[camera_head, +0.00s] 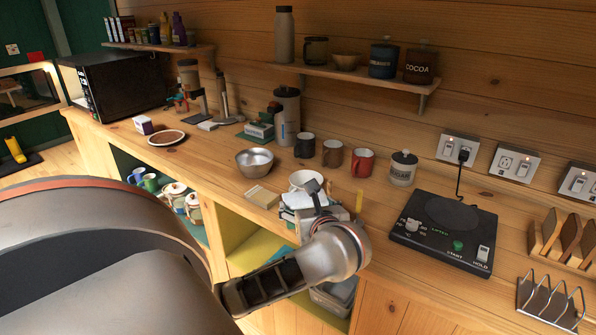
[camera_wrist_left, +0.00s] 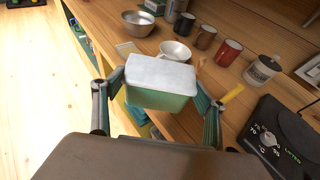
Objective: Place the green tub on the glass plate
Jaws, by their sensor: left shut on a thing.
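The green tub (camera_wrist_left: 160,99) has a pale grey-white lid and is upright between the fingers of my left gripper (camera_wrist_left: 160,97). The gripper is shut on its two sides. In the head view the left gripper (camera_head: 322,205) is over the counter's front edge, and the tub's pale lid (camera_head: 303,200) shows partly behind it. A black appliance (camera_head: 420,238) with knobs and a dark round plate (camera_head: 452,212) in its top is to the right, apart from the tub; this looks like the glass plate. My right gripper is not in view.
A white bowl (camera_head: 304,179) is just behind the tub. Mugs (camera_head: 361,163) and a sugar jar (camera_head: 403,168) stand farther back. A steel bowl (camera_head: 254,161) is to the left; a wire rack (camera_head: 548,302) is to the right. The round plate is bare.

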